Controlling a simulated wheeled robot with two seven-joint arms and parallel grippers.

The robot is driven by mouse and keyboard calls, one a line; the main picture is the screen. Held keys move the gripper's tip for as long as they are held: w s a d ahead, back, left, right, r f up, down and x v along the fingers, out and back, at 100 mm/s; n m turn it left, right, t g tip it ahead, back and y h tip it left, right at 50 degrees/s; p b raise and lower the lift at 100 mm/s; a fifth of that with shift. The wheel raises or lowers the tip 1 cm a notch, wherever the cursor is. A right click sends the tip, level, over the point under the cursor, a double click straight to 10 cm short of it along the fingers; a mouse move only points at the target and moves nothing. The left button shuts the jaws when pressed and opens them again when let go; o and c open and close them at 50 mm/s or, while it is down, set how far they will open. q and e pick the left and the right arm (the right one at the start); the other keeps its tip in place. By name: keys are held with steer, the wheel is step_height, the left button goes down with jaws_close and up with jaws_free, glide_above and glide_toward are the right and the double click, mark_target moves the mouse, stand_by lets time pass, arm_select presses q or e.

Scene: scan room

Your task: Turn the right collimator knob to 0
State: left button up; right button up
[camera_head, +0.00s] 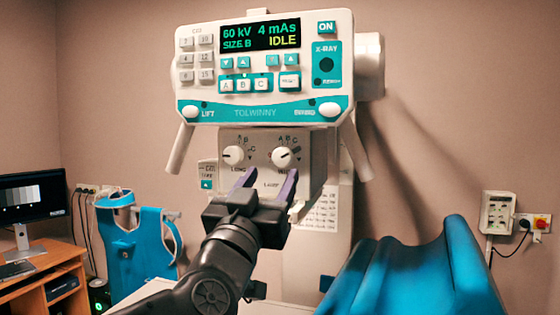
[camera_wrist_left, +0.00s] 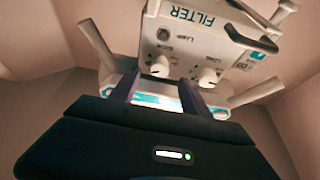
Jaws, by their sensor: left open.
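The right collimator knob (camera_head: 282,157) is a round white knob on the collimator's grey front panel. A dark pointer mark on it seems to lean to the upper right, toward the dial letters; its exact setting is too small to read. The left knob (camera_head: 233,155) sits beside it. My left gripper (camera_head: 268,181) is open and empty, just below and in front of the panel, its fingers pointing up toward the knobs. In the left wrist view, which is turned over, the right knob (camera_wrist_left: 160,66) shows between and beyond the open fingers (camera_wrist_left: 158,90), apart from them. My right gripper is not seen.
The X-ray head with its display (camera_head: 260,36) hangs above the panel, with handles (camera_head: 180,148) slanting down on both sides. A blue padded support (camera_head: 415,275) stands at lower right. A desk with a monitor (camera_head: 36,200) and a blue apron (camera_head: 135,240) are at left.

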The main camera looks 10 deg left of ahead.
mark_target(281, 160)
arm_select(q)
steer(key=p+x, duration=0.1)
steer(key=x, duration=0.5)
steer(key=shift+w+p, duration=0.15)
steer(key=shift+p, duration=0.15)
steer(key=shift+f, duration=0.1)
steer(key=shift+c, duration=0.2)
jaws_close()
